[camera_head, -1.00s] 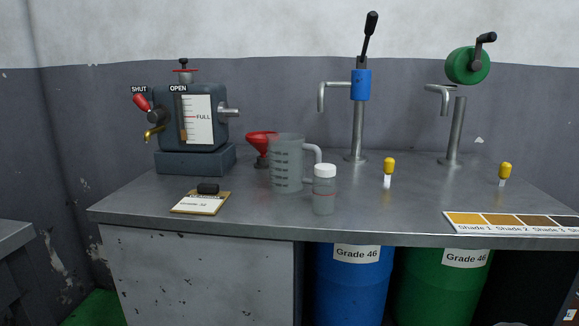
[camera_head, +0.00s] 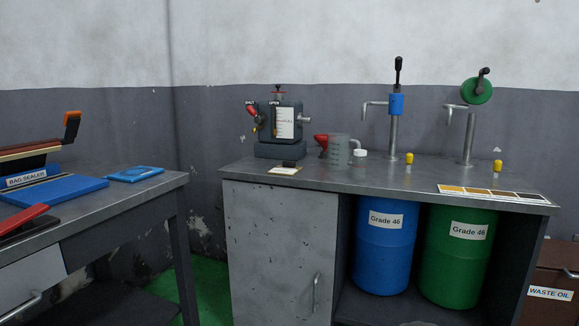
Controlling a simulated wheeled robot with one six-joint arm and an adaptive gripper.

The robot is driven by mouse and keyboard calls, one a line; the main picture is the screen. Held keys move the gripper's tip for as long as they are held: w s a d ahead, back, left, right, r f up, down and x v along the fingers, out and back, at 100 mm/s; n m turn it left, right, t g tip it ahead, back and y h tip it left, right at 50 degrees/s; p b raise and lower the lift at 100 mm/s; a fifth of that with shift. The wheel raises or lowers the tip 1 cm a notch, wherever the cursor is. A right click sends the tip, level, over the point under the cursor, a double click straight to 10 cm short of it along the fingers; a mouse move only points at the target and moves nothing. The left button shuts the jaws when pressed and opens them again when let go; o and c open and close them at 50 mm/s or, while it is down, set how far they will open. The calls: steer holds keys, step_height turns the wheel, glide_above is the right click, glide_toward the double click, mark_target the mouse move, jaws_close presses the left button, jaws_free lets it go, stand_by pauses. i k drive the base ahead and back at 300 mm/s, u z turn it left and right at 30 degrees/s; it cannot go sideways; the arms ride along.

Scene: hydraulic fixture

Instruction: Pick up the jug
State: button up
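The jug (camera_head: 337,152) is a clear grey, see-through measuring jug with a handle on its right side. It stands upright on the metal workbench (camera_head: 330,180), a little left of the middle of the bench top. A red funnel (camera_head: 321,141) is just behind it to the left. My gripper is not in view.
A hydraulic unit (camera_head: 280,122) and a clipboard (camera_head: 285,169) are to the left. Pumps with a blue body (camera_head: 396,104) and a green wheel (camera_head: 476,91) rise behind. A bench with a bag sealer (camera_head: 40,185) stands at left. Green floor (camera_head: 205,290) shows between the benches.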

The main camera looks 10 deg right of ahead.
mark_target(339, 144)
steer(key=u, duration=1)
steer(key=i, duration=1.3)
steer(key=z, duration=0.65)
steer(key=i, duration=0.95)
steer(key=z, duration=0.9)
